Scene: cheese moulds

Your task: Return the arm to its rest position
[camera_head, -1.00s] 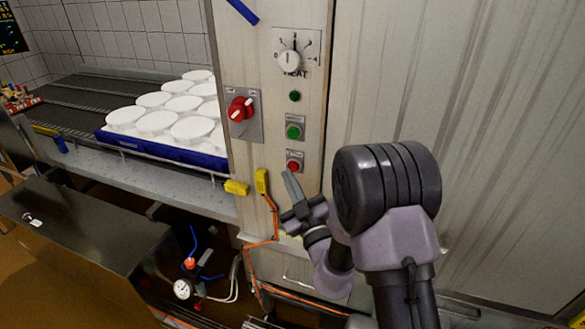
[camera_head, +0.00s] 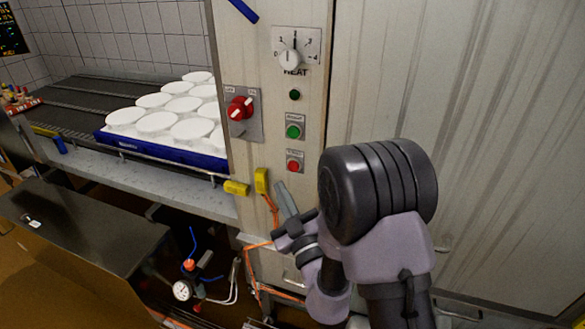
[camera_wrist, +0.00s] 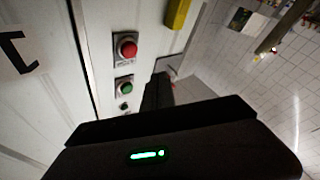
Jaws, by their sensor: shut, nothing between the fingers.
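My gripper (camera_head: 283,192) is in front of the cabinet's control panel in the head view, low and to the right of the yellow plug pieces. Its fingers are shut with nothing between them. It is apart from the red button (camera_head: 293,166), which sits just above it. In the wrist view my gripper (camera_wrist: 158,85) points along the panel, with the red button (camera_wrist: 127,50) and green button (camera_wrist: 123,87) to its left. My arm bends in the right half of the head view and hides part of the cabinet.
The panel also carries a heat dial (camera_head: 288,57), a red rotary switch (camera_head: 240,108) and a green button (camera_head: 294,131). A blue tray (camera_head: 165,150) of white moulds stands on the conveyor at left. An orange cable (camera_head: 250,270) hangs below. A steel box (camera_head: 80,235) stands lower left.

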